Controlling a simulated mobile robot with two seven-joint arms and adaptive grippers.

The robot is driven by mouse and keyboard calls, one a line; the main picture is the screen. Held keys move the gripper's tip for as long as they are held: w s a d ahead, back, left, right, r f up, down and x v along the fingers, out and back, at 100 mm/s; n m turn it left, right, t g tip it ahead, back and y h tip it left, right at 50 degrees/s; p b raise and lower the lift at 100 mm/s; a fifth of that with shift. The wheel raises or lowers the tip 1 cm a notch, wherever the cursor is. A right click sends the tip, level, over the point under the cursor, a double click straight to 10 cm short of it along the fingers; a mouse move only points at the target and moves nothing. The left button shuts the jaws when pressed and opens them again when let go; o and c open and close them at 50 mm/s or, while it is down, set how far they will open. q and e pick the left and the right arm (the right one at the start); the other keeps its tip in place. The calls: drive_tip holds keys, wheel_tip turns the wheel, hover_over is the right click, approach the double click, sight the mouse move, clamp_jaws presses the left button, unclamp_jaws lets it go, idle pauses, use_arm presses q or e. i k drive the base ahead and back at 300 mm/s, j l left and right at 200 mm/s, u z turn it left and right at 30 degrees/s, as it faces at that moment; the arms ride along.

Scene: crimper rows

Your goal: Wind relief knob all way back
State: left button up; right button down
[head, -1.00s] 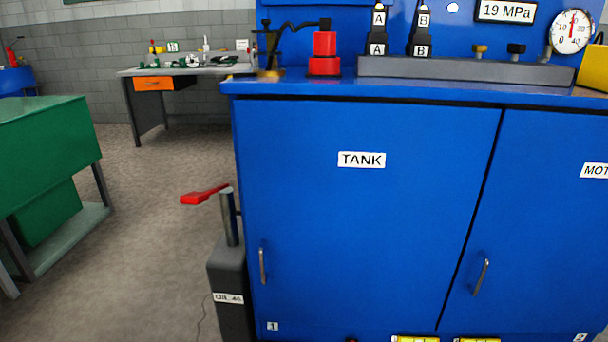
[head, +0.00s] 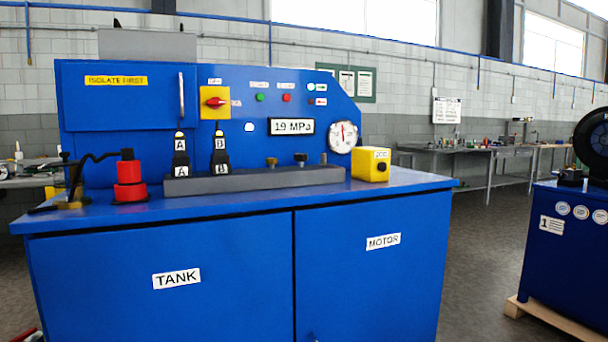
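Two small knobs stand on the grey manifold block (head: 225,182) on top of the blue power unit. One is a brass knob (head: 272,162), the other a black knob (head: 300,158) to its right. No label shows which is the relief knob, and how far either is wound cannot be told. A display (head: 291,126) behind them reads 19 MPa. A round pressure gauge (head: 343,136) is to their right. Neither of my grippers is in view.
Two black A/B levers (head: 180,160) (head: 220,157) stand left of the knobs. A red cylinder (head: 130,184) is on the left of the blue top, a yellow box (head: 371,164) on the right. Floor is open between the blue cabinet (head: 110,285) and another blue machine (head: 570,240).

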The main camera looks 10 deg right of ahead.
sight(299, 158)
drive_tip(key=i+l+u, duration=0.1)
drive_tip(key=i+l, duration=0.25)
drive_tip(key=i+l+u, duration=0.15)
drive_tip(key=i+l, duration=0.15)
drive_tip(key=l, duration=0.15)
drive_tip(key=i+l+u, duration=0.1)
drive_tip(key=i+l, duration=0.2)
drive_tip(key=l, duration=0.15)
drive_tip(key=i+l+u, duration=0.15)
drive_tip(key=i+l, duration=0.15)
drive_tip(key=l, duration=0.2)
drive_tip(key=k, duration=1.65)
drive_tip(key=i, duration=1.85)
